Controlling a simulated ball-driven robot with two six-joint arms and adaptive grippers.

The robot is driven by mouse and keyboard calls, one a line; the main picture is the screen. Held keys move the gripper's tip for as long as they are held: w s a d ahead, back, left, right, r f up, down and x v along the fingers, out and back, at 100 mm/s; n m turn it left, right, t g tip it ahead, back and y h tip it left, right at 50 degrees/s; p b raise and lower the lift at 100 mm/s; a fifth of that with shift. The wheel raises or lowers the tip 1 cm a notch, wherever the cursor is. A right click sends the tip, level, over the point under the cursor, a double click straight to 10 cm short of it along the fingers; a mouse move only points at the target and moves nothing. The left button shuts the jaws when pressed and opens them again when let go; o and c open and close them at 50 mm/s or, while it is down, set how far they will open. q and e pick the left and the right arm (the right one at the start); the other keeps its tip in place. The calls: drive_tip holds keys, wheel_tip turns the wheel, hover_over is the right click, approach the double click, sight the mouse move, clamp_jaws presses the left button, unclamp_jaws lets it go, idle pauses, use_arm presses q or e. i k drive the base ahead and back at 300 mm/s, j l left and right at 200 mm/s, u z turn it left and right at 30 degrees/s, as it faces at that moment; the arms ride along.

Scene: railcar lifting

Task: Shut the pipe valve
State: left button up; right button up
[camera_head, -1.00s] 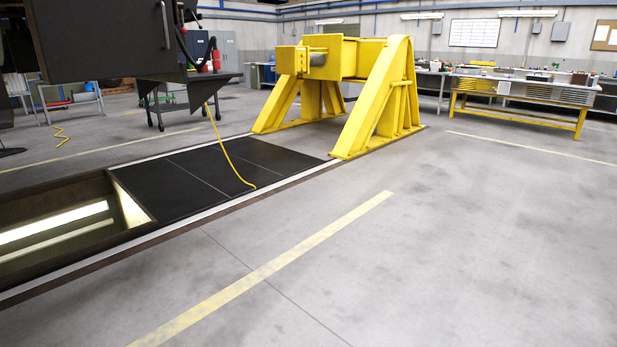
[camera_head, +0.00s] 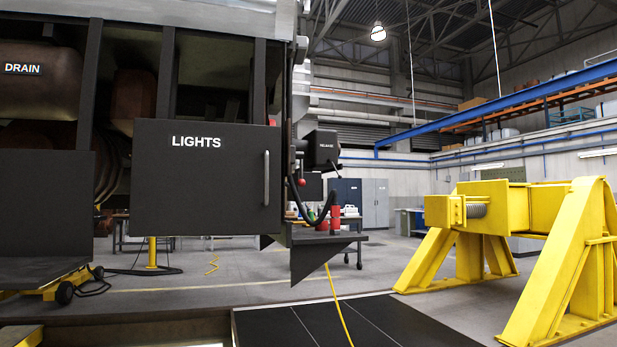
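No pipe valve can be made out for certain in the head view. The end of a dark railcar fills the left side. On it is a black box (camera_head: 207,177) labelled LIGHTS with a vertical handle (camera_head: 266,178). A brown tank (camera_head: 45,82) labelled DRAIN hangs at the upper left. A black unit (camera_head: 321,148) labelled RELEASE sits at the car's end, with a small red part (camera_head: 302,182) and a dark curved hose (camera_head: 298,203) below it. Neither of my grippers is in view.
A yellow buffer stand (camera_head: 545,215) is on the right. Black plates (camera_head: 350,322) cover the floor in front of it, with a yellow cable (camera_head: 340,305) running down to them. Grey cabinets (camera_head: 362,198) stand behind. Open floor lies between the car and stand.

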sight(301, 170)
drive_tip(key=i+l+u, duration=0.4)
drive_tip(key=i, duration=0.3)
drive_tip(key=i+l+u, duration=0.3)
drive_tip(key=i+l, duration=0.15)
drive_tip(key=i, duration=0.1)
